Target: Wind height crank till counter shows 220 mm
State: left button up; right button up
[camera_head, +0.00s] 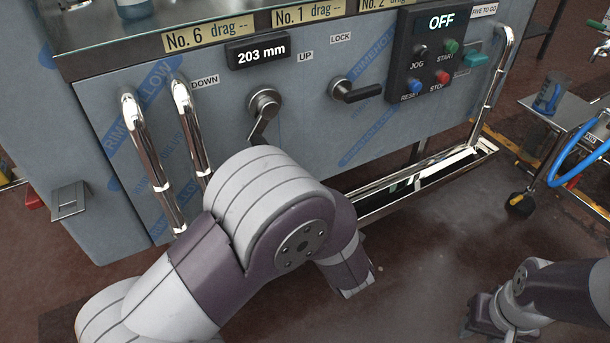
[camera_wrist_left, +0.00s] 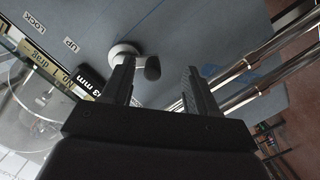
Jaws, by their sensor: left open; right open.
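The height crank (camera_head: 263,110) is on the machine's grey front panel between the DOWN and UP labels; its arm hangs down and its lower end is hidden behind my left arm. The counter (camera_head: 258,53) reads 203 mm. In the left wrist view the crank's round hub (camera_wrist_left: 122,51) and dark knob (camera_wrist_left: 152,68) lie beyond my left gripper (camera_wrist_left: 159,76), which is open. The knob appears between its fingers; I cannot tell whether they touch it. In the head view that gripper is hidden by its arm. My right gripper (camera_head: 482,314) is open and empty, low at the right.
A black LOCK lever (camera_head: 356,91) sits right of the crank. Chrome rails (camera_head: 147,145) stand left of it. The control box (camera_head: 434,60) shows OFF. A wheeled trolley (camera_head: 568,110) stands at right.

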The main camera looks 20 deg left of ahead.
pick_arm(q)
jog(key=w+a+r+b, duration=0.1)
jog(key=w+a, duration=0.1)
jog(key=a, duration=0.1)
jog(key=w+a+n+y+b, duration=0.1)
jog(key=w+a, duration=0.1)
jog(key=a, duration=0.2)
jog(key=w+a+r+y+b, duration=0.1)
jog(key=w+a+b, duration=0.1)
jog(key=a, duration=0.1)
jog(key=shift+w+a+r+n, duration=0.3)
jog(key=shift+a+n, duration=0.1)
jog(key=shift+w+a, duration=0.3)
jog(key=shift+r, duration=0.1)
grip_shut()
